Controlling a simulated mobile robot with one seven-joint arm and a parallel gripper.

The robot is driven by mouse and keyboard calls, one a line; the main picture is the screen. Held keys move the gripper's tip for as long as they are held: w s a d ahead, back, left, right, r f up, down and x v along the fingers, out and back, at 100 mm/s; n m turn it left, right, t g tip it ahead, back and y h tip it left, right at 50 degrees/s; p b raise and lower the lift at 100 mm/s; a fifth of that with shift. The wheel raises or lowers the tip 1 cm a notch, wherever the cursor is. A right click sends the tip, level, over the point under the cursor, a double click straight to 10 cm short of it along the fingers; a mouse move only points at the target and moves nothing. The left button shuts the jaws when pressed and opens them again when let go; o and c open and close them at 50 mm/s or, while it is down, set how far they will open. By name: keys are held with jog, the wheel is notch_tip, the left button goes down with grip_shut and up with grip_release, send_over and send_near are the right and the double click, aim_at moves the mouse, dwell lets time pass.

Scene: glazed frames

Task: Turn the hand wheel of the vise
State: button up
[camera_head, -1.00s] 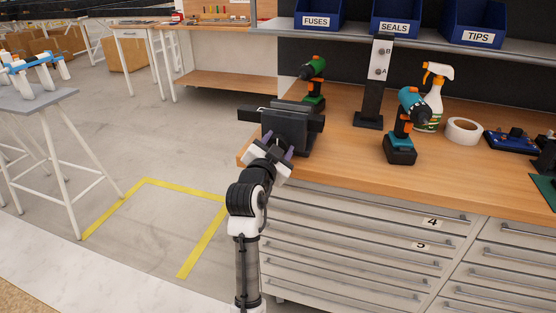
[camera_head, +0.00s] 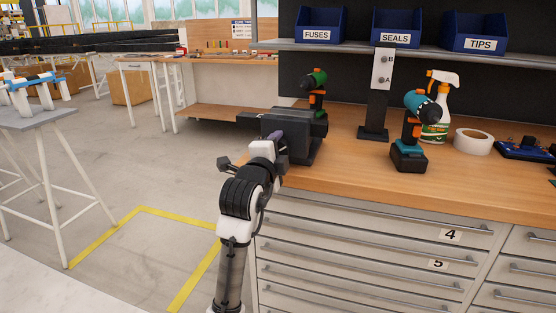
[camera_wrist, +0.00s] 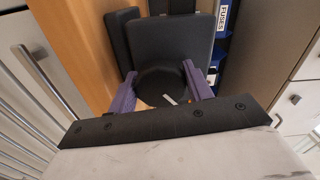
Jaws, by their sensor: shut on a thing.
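The dark grey vise (camera_head: 303,133) stands at the left end of the wooden bench. Its body also shows in the wrist view (camera_wrist: 172,45). The hand wheel (camera_wrist: 158,80) is a round black disc with a white mark on it, facing my wrist camera. My gripper (camera_head: 277,139) reaches the near side of the vise. In the wrist view its two purple fingers (camera_wrist: 160,92) are shut on the wheel's rim from both sides. In the head view the wheel is hidden behind my gripper.
A green drill (camera_head: 317,86) stands behind the vise. A black post (camera_head: 376,118), a teal drill (camera_head: 407,155), a spray bottle (camera_head: 436,122) and a tape roll (camera_head: 473,141) stand to its right. Drawers (camera_head: 370,235) lie below the bench top. Open floor lies left of the bench.

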jog(key=shift+f+m+b, duration=0.2)
jog(key=shift+m+b, duration=0.25)
jog(key=shift+m, duration=0.15)
jog(key=o, duration=0.9)
jog(key=shift+r, duration=0.15)
jog(key=shift+o, duration=0.2)
jog(key=shift+s, duration=0.15)
jog(key=b+v, duration=0.1)
jog(key=v, duration=1.2)
jog(key=shift+s, duration=0.3)
jog(key=shift+a, duration=0.15)
